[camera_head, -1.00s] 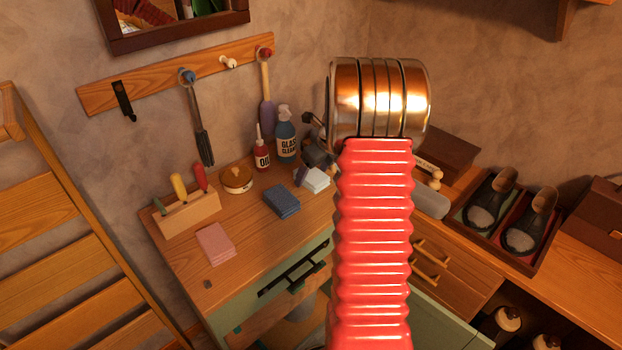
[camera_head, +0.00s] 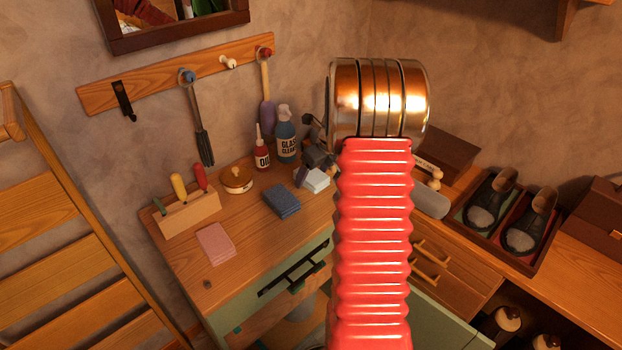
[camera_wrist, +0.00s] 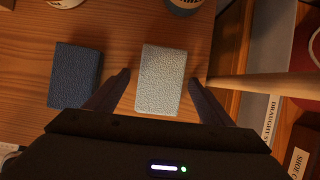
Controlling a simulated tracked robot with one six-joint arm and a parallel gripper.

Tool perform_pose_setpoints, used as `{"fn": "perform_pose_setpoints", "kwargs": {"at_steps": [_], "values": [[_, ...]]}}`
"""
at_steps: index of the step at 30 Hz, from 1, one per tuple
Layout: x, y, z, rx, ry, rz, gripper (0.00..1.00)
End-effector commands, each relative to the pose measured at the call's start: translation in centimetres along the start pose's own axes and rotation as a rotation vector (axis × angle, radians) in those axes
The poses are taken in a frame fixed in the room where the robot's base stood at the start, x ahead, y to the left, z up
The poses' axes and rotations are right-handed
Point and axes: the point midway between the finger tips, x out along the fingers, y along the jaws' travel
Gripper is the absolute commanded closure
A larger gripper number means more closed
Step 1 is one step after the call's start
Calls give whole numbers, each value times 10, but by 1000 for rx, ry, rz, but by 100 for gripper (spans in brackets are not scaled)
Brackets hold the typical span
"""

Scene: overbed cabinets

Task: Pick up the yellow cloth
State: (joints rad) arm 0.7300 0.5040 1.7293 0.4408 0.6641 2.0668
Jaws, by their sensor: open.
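I cannot make out a clearly yellow cloth in either view. A pale, off-white folded cloth (camera_wrist: 162,80) lies on the wooden worktop between the fingers of my gripper (camera_wrist: 159,79) in the wrist view. The fingers are open, one on each side, with a gap on both sides. A pale cloth also shows in the head view (camera_head: 317,181), close to the dark gripper (camera_head: 320,157), which is partly hidden behind my red arm. A dark blue folded cloth (camera_wrist: 75,75) lies to the left. A pink cloth (camera_head: 215,243) lies farther left in the head view.
A glass cleaner bottle (camera_head: 286,138), a red oil bottle (camera_head: 262,156) and a round tin (camera_head: 237,180) stand at the back. A wooden block (camera_head: 188,213) holds coloured-handled tools. The worktop edge and labelled boxes (camera_wrist: 300,152) are at right in the wrist view.

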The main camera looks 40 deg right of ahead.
Motion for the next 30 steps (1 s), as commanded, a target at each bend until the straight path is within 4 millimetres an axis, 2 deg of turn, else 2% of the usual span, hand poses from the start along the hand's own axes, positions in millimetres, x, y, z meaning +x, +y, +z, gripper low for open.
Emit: {"fn": "perform_pose_setpoints", "kwargs": {"at_steps": [7,27,30], "values": [[0,0,0,0,0,0,26],[0,0,0,0,0,0,73],[0,0,0,0,0,0,73]]}}
